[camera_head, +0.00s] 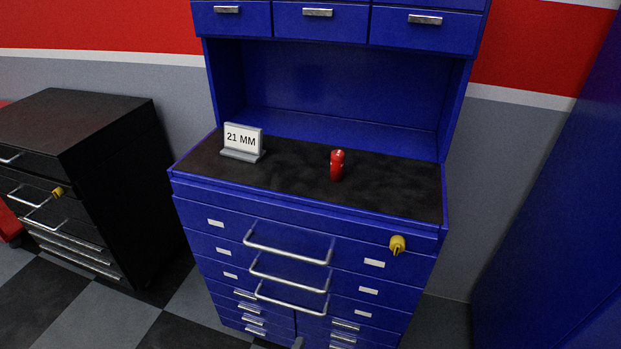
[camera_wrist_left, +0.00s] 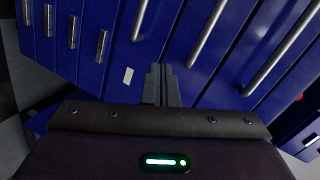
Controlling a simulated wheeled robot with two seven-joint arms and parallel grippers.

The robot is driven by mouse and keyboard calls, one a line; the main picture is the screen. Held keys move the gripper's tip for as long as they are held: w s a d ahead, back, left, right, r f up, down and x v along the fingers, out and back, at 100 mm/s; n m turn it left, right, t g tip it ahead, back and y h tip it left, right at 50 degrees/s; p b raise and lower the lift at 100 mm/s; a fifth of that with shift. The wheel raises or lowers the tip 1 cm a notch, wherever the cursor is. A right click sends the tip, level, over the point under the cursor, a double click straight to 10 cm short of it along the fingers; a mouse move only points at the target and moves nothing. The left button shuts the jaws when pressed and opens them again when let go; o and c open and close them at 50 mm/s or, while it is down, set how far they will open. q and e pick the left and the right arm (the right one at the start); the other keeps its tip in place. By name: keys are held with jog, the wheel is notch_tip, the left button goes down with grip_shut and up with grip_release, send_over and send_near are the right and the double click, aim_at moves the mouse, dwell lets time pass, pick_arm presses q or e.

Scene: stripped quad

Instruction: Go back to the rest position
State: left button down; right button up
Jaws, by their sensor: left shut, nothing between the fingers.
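My left gripper (camera_wrist_left: 162,84) shows in the left wrist view, with its dark fingers together and nothing between them. It is in front of the blue cabinet's drawer fronts, and I cannot tell the exact gap. In the head view only a small grey tip at the bottom edge, in front of the lower drawers, may be part of it. My right gripper is in neither view. The blue cabinet (camera_head: 290,220) has a dark worktop (camera_head: 285,178). On it a red object (camera_head: 337,165) stands upright, to the right of a "21 MM" sign (camera_head: 242,141).
Long bar handles (camera_head: 288,247) stick out from the blue cabinet's drawers, and a yellow key (camera_head: 397,245) sits at its upper right. A black cabinet (camera_head: 85,170) stands at the left. A blue surface (camera_head: 560,230) rises at the right. Checkered floor (camera_head: 120,320) shows between the cabinets.

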pick_arm(q)
jog(key=s+a+f+n+g+y, duration=0.1)
jog(key=s+a+f+n+g, duration=0.1)
jog(key=s+a+f, duration=0.35)
jog(key=s+a+f+n+g+y, duration=0.1)
jog(key=s+a+f+n+g, duration=0.15)
jog(key=f, duration=0.55)
jog(key=s+a+f+n+g+y, duration=0.1)
jog(key=s+a+f+n+g, duration=0.15)
jog(key=s+a+f, duration=0.35)
jog(key=s+a+f+n+g, duration=0.3)
jog(key=s+f+n, duration=0.1)
jog(key=s, duration=0.6)
jog(key=s+a+f+n+g, duration=0.2)
jog(key=s+f, duration=0.4)
jog(key=s, duration=0.4)
jog(key=a+n, duration=0.1)
jog(key=n, duration=0.1)
jog(key=shift+s+a+f+n+g+y, duration=0.2)
jog(key=shift+f+n+g+y, duration=0.1)
jog(key=shift+f+g, duration=0.1)
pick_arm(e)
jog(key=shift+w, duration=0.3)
